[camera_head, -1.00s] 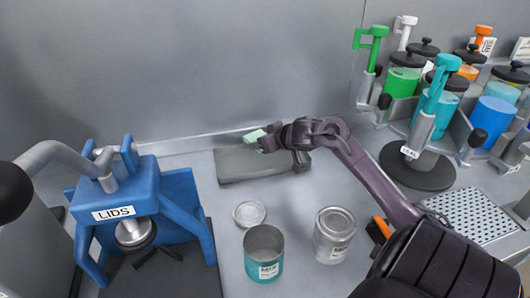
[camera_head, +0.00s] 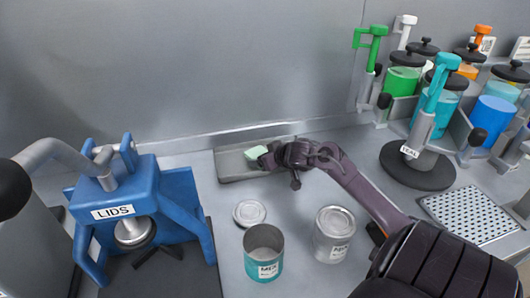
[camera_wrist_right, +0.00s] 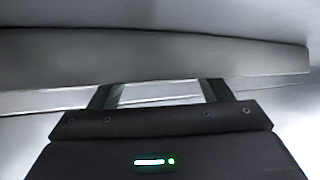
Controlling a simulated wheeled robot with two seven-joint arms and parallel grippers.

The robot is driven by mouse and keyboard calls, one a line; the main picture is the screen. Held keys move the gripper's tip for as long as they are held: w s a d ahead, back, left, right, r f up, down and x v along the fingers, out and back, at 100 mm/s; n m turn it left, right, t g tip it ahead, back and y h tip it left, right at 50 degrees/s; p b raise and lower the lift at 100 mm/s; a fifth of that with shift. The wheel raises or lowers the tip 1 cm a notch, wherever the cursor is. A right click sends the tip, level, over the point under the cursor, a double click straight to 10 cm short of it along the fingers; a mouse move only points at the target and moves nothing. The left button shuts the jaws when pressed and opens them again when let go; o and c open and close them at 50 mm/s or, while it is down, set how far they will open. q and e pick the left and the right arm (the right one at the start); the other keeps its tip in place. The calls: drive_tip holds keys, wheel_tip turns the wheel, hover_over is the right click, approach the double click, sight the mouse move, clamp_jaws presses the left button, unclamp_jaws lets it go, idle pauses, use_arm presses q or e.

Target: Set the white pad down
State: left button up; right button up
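The white pad (camera_head: 257,152) looks pale green in the head view. It is at the fingertips of my right gripper (camera_head: 266,157), over the grey slab or tray (camera_head: 232,172) by the back wall. In the right wrist view the fingers (camera_wrist_right: 160,95) stand wide apart, with a bright strip between them that seems to be the pad. I cannot tell whether the pad's underside touches the tray. My left gripper is not in view.
A blue LIDS press (camera_head: 150,205) stands at the left. An open teal-banded can (camera_head: 263,262), a closed can (camera_head: 334,236) and a loose lid (camera_head: 249,213) stand in front. A dispenser stand (camera_head: 417,168) and coloured jars (camera_head: 403,80) are at the right.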

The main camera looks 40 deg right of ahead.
drive_tip(key=shift+o, duration=1.1)
drive_tip(key=shift+r, duration=0.2)
drive_tip(key=v, duration=1.2)
drive_tip(key=shift+p, duration=0.4)
